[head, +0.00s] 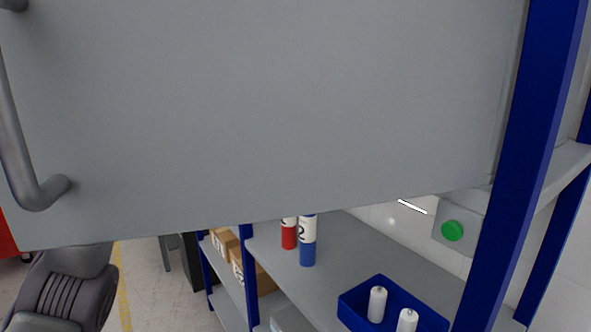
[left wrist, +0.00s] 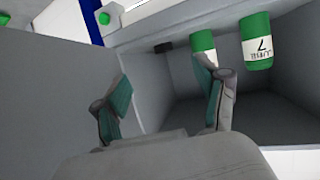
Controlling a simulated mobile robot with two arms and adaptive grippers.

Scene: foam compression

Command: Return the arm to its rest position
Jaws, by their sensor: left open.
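In the left wrist view my left gripper (left wrist: 165,92) is open, its two teal-padded fingers apart with nothing between them. It is in front of a grey compartment (left wrist: 285,110). Two green-and-white bottles are in that compartment: one (left wrist: 256,42) has a label with a 7, and the other (left wrist: 203,42) is partly hidden by the right finger. In the head view part of my left arm shows at the lower left, below a large grey door (head: 270,110). My left gripper is hidden in that view. My right gripper is in neither view.
The grey door with its bar handle (head: 20,150) fills the upper head view. A blue shelf post (head: 520,150) stands at right, near a green button (head: 452,231). The shelf (head: 350,250) holds a red bottle (head: 289,235), a blue bottle (head: 307,245) and a blue bin (head: 350,312).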

